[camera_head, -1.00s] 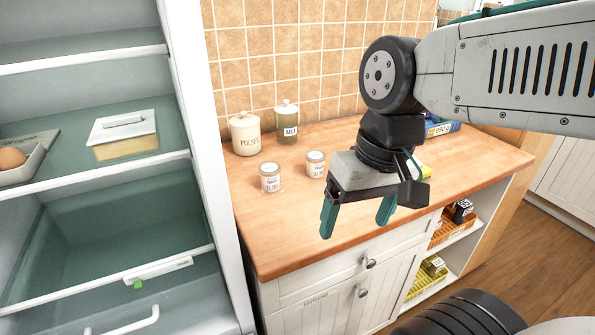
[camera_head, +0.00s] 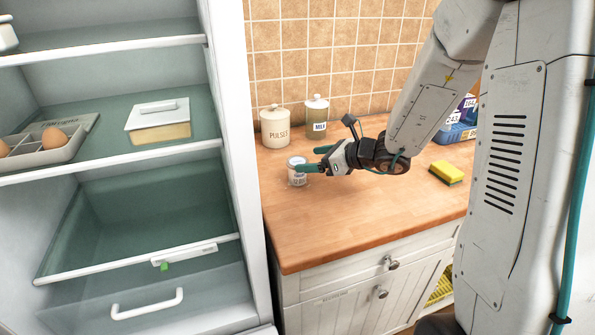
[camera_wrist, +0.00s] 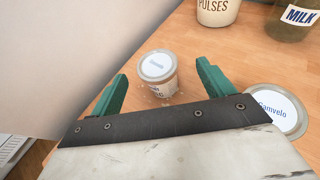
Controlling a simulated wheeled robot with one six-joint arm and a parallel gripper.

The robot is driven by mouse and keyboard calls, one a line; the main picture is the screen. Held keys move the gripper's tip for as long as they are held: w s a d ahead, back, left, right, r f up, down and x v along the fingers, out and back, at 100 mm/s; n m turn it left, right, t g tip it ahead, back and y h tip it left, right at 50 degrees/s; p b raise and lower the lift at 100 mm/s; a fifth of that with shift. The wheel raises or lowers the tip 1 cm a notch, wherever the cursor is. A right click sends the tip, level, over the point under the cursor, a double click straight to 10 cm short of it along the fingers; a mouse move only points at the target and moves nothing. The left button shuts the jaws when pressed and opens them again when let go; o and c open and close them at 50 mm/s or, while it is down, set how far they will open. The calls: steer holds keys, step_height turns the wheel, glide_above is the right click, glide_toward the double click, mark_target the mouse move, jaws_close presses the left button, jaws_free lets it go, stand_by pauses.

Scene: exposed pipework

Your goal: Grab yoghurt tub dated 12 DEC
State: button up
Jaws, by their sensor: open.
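Two small white-lidded yoghurt tubs stand on the wooden counter. The left tub (camera_head: 297,171) is just beyond my gripper (camera_head: 314,159) in the head view. In the wrist view this tub (camera_wrist: 157,72) sits between the tips of my two teal fingers, with space on both sides. My gripper is open and holds nothing. The other tub (camera_wrist: 273,111), its lid reading "Samvelo", stands outside the right finger in the wrist view; in the head view my gripper hides it. The near tub's side print is partly visible, but I cannot read a date on either tub.
A PULSES jar (camera_head: 274,126) and a MILK jar (camera_head: 316,118) stand behind the tubs. A yellow sponge (camera_head: 447,172) and a blue crate (camera_head: 459,122) are to the right. The open fridge (camera_head: 229,150) borders the counter's left side. The front counter is clear.

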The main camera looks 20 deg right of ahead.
mark_target(300, 162)
steer(key=x, duration=0.7)
steer(key=shift+a+f, duration=0.2)
steer(key=shift+a, duration=0.05)
steer(key=shift+s, duration=0.1)
steer(key=shift+c, duration=0.3)
steer(key=c, duration=1)
